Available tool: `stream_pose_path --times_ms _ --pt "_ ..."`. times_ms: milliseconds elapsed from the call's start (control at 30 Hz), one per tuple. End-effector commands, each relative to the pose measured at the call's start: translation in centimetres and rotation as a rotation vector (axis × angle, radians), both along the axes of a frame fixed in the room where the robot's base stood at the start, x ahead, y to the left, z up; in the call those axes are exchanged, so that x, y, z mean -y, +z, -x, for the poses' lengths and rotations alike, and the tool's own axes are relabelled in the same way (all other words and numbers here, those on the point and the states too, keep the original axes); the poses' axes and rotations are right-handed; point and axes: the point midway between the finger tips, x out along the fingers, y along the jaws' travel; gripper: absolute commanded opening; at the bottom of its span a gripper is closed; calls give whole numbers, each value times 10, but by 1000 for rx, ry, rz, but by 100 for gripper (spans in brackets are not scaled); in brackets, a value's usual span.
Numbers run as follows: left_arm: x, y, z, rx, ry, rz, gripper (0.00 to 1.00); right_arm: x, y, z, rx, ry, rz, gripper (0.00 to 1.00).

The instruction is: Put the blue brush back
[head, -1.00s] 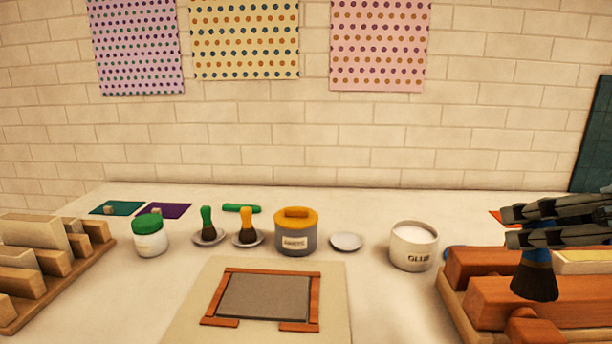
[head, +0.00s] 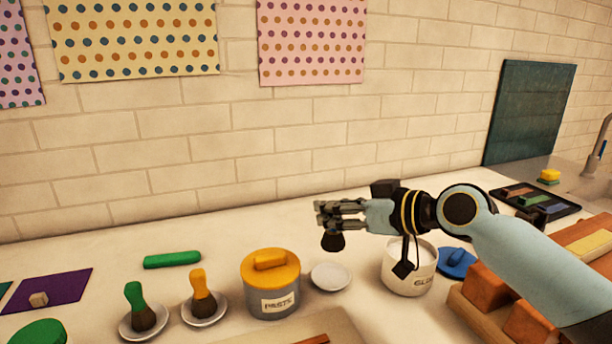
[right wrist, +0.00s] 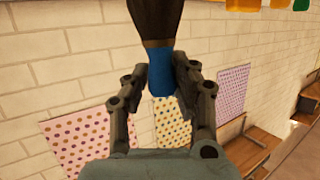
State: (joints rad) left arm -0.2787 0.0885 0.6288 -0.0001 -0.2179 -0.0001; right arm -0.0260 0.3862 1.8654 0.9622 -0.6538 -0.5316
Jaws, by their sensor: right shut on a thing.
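My right gripper (head: 338,214) is shut on the blue brush, whose blue handle (right wrist: 160,78) sits between the fingers in the right wrist view. The brush's dark bristles (head: 333,241) hang down below the fingers in the head view, above the counter. An empty white saucer (head: 330,276) lies below the brush, close to the paste pot. A green brush (head: 139,308) and a yellow brush (head: 202,298) each stand on their own saucer to the left. My left gripper is not in view.
A grey paste pot (head: 270,285) with a yellow lid stands left of the empty saucer. A white glue pot (head: 408,272) stands right of it, partly behind my right arm. A blue lid (head: 456,262) and a tray of wooden blocks (head: 488,290) are farther right. A green roll (head: 172,260) lies behind.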

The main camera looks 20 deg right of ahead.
Motion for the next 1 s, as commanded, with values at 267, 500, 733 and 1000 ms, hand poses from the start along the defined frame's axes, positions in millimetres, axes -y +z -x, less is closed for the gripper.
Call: stream_pose_path --times_ms 267,500,733,1000 --pt "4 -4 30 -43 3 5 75 5 -5 -6 14 -10 -1 0" --pt "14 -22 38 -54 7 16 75 5 -26 -6 13 -10 0 0" --pt "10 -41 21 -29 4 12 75 5 -52 -6 13 -10 1 0" --pt "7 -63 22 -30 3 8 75 5 -74 -6 14 -9 0 0"
